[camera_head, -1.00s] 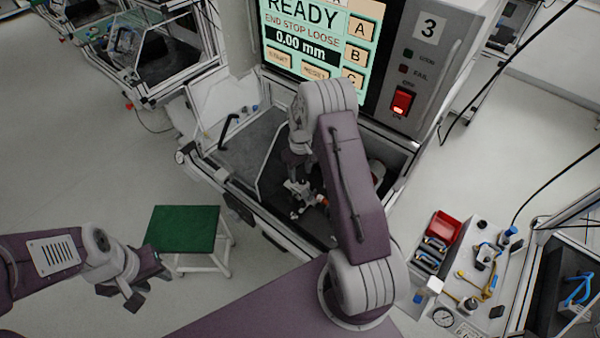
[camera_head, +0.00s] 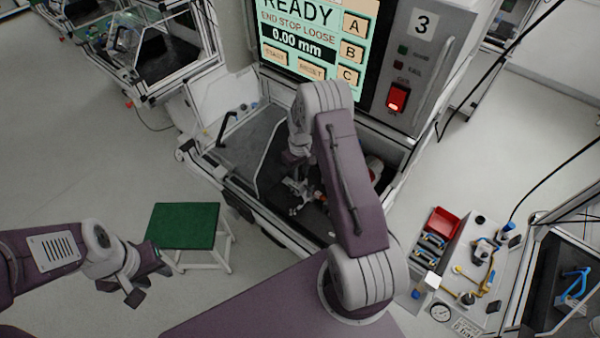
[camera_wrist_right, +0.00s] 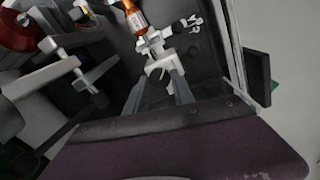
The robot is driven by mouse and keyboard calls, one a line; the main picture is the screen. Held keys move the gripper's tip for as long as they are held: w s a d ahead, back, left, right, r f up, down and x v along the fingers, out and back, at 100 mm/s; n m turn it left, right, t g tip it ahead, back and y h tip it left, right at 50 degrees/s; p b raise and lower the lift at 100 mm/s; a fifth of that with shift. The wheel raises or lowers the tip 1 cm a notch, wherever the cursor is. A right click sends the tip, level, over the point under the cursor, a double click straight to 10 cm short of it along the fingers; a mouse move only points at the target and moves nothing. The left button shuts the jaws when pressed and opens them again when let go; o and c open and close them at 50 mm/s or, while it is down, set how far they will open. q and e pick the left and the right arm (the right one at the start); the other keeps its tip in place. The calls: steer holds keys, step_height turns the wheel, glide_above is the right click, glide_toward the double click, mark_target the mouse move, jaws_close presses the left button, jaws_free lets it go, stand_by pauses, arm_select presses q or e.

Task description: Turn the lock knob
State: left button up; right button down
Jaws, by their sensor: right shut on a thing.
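My right gripper (camera_head: 298,186) reaches down into the open test station, largely hidden by its own arm in the head view. In the right wrist view its two grey fingers (camera_wrist_right: 160,88) are shut on a small light grey part that looks like the lock knob (camera_wrist_right: 160,68). The knob joins a pale metal fitting with a copper-orange cylinder (camera_wrist_right: 133,17) above it and a black-ended piece (camera_wrist_right: 186,24) to the right. The knob's turn angle cannot be told. My left gripper (camera_head: 146,279) is open and empty, over the floor at the left.
The station screen (camera_head: 310,40) reads "READY, END STOP LOOSE, 0.00 mm". A red switch (camera_head: 397,98) sits right of it. A green-topped stool (camera_head: 183,226) stands near my left gripper. A bench with a red bin (camera_head: 441,222) and fittings stands at the right.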

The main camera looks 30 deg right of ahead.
steer(key=m+b, duration=0.1)
steer(key=m, duration=0.2)
steer(key=shift+m, duration=0.3)
steer(key=m+b, duration=0.1)
steer(key=m, duration=0.3)
steer(key=shift+m, duration=0.3)
steer(key=m+b, duration=0.1)
steer(key=m, duration=0.3)
steer(key=shift+m, duration=0.3)
steer(key=shift+s+m, duration=0.1)
steer(key=shift+m, duration=2)
steer(key=c, duration=1.1)
jaws_free()
steer(key=shift+b, duration=0.3)
